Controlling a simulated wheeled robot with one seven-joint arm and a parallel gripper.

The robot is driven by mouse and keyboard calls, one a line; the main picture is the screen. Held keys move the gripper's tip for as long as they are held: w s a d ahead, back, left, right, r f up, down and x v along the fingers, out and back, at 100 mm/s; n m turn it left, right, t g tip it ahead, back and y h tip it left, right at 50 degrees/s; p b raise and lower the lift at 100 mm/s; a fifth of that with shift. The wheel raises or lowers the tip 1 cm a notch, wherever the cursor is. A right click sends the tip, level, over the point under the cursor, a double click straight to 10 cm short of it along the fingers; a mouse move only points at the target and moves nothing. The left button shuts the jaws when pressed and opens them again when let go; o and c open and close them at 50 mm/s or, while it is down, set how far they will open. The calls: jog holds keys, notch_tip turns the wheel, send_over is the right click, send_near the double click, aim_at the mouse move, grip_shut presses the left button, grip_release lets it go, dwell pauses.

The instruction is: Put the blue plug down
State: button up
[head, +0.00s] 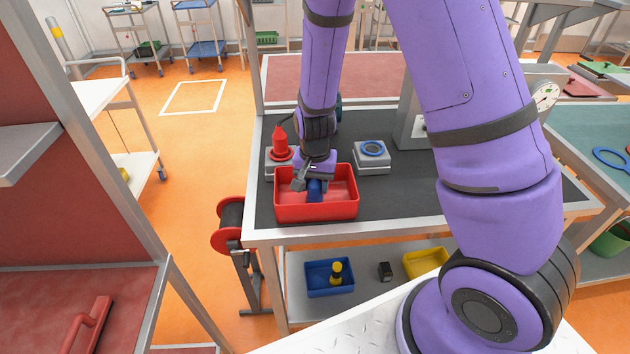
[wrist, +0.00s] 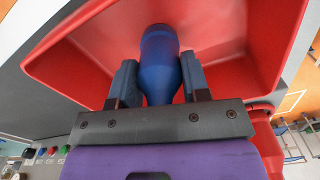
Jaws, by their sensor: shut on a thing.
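The blue plug (head: 315,190) is in my gripper (head: 314,184), inside the outline of the red tray (head: 317,210) on the dark workbench. In the wrist view the blue plug (wrist: 160,62) stands between the two fingers of my gripper (wrist: 158,80), with the walls of the red tray (wrist: 225,28) around it. The fingers are shut on the plug. Whether the plug touches the tray floor cannot be told.
A red plug (head: 280,142) stands on a grey block behind the tray. A grey block with a blue ring (head: 373,149) is to its right. A blue bin (head: 330,277) with a yellow-and-black piece and a yellow bin (head: 426,262) sit on the shelf below. Dark bench top (head: 400,188) is clear right of the tray.

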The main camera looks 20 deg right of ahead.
jog(key=shift+f, duration=0.15)
jog(key=o, duration=1.1)
notch_tip(320, 180, up, 12)
jog(key=shift+r, duration=0.1)
jog(key=s+d+r+n+t+y, duration=0.1)
jog(key=s+d+r+n, duration=0.1)
jog(key=s+r, duration=0.45)
jog(key=s+d+r+n+t, duration=0.1)
jog(key=s+d+r+t, duration=0.15)
jog(key=r, duration=0.65)
jog(key=s+d+r+n+t, duration=0.1)
jog(key=s+r+n, duration=0.1)
jog(key=s, duration=0.4)
jog(key=s+d+r+n+h, duration=0.1)
jog(key=s+r, duration=0.4)
jog(key=s, duration=0.2)
jog(key=shift+r+n+t, duration=0.25)
jog(key=shift+n+t, duration=0.1)
jog(key=shift+n, duration=0.05)
